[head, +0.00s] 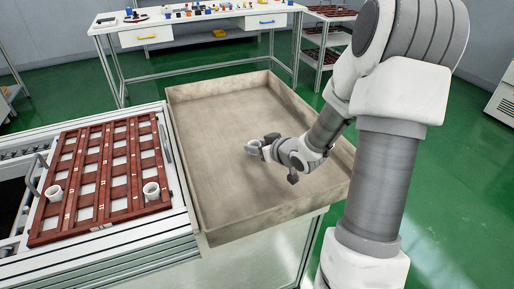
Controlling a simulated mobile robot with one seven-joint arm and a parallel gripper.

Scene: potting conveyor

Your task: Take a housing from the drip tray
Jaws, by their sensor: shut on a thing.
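The drip tray (190,160) is a large beige, shallow, walled tray in the middle of the head view. My gripper (258,146) reaches over it from the right. It is shut on a small whitish housing (253,147), seen small at the gripper's tip. I cannot tell whether the housing touches the tray floor or hangs above it. No other housing shows in the tray. Two white cup-shaped housings stand in the red-brown gridded rack on the left, one near its front left (54,193) and one near its front right (151,191).
The red-brown rack (110,213) lies on the conveyor left of the tray. The tray's raised walls surround my gripper. A white workbench (190,24) with small items stands behind, and a shelf cart (326,40) is at the back right. Green floor is free between them.

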